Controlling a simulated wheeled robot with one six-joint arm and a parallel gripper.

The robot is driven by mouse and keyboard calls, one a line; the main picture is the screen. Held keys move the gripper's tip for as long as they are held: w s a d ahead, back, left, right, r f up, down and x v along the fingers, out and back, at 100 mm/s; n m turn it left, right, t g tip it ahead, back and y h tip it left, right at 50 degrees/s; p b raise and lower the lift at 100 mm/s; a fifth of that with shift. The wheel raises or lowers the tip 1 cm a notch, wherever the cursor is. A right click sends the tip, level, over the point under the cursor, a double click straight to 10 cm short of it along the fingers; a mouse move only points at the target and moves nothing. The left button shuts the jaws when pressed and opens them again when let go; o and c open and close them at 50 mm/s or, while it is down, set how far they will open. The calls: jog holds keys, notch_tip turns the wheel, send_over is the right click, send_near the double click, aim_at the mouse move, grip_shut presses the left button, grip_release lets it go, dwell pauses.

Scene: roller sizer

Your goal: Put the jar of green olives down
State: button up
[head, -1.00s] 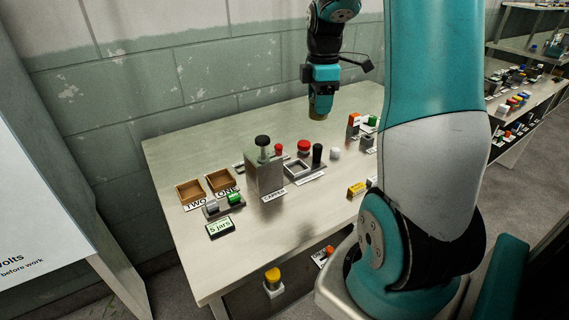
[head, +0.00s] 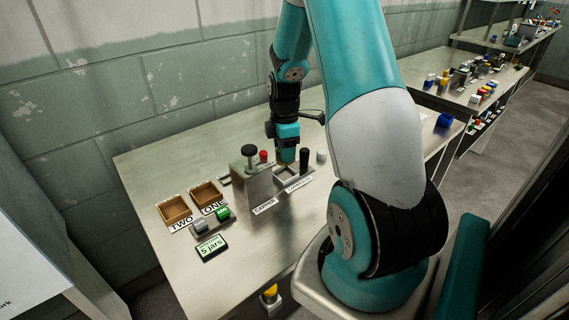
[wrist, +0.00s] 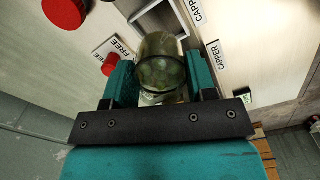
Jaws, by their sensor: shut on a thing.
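The jar of green olives (wrist: 162,68) is between the two teal fingers of my gripper (wrist: 162,78) in the wrist view, and they are shut on it. In the head view my gripper (head: 287,143) points down, with the olive-coloured jar (head: 288,157) low behind the grey capper block (head: 262,187). A square metal frame (wrist: 160,14) lies just past the jar in the wrist view. I cannot tell whether the jar's base touches anything.
The capper's dark knob (head: 249,151), a black post (head: 304,160) and a red button (head: 264,156) stand close by. Trays ONE (head: 207,190) and TWO (head: 174,206) are at left, by a "5 jars" display (head: 212,247).

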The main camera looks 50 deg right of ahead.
jog(key=shift+f, duration=2.6)
jog(key=shift+f, duration=0.1)
jog(key=o, duration=1)
jog(key=shift+c, duration=0.2)
